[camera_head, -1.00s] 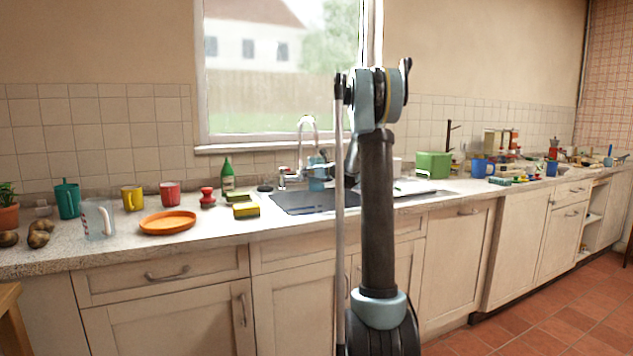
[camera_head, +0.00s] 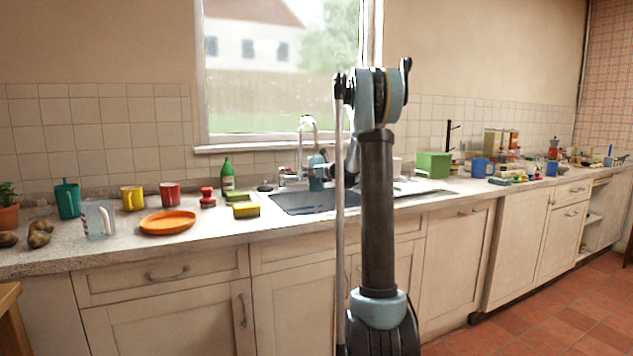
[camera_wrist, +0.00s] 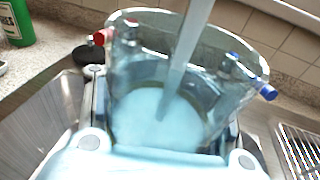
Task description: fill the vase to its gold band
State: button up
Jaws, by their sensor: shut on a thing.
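A clear glass vase (camera_wrist: 128,82) fills the wrist view, its wide rim toward the camera. My gripper (camera_wrist: 165,122) is shut on the vase, with a pale blue finger part at each side. The tap spout and a grey-blue stream (camera_wrist: 176,78) come down into the vase mouth. Pale, bluish water (camera_wrist: 155,112) shows inside, with a darker ring around its edge. I cannot make out the gold band clearly. In the head view my gripper (camera_head: 317,176) is at the sink below the tap (camera_head: 307,122), partly behind my arm; the vase cannot be told apart there.
The steel sink (camera_head: 290,203) lies around the vase. Red (camera_wrist: 101,37) and blue (camera_wrist: 268,92) tap handles stand close to its rim. A green bottle (camera_head: 227,175), sponge (camera_head: 246,210) and orange plate (camera_head: 167,222) are left of the sink; a green box (camera_head: 432,165) is right.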

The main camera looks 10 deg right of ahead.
jog(key=f+v, duration=0.1)
jog(key=v, duration=0.7)
jog(key=shift+d, duration=0.5)
dwell(0.5)
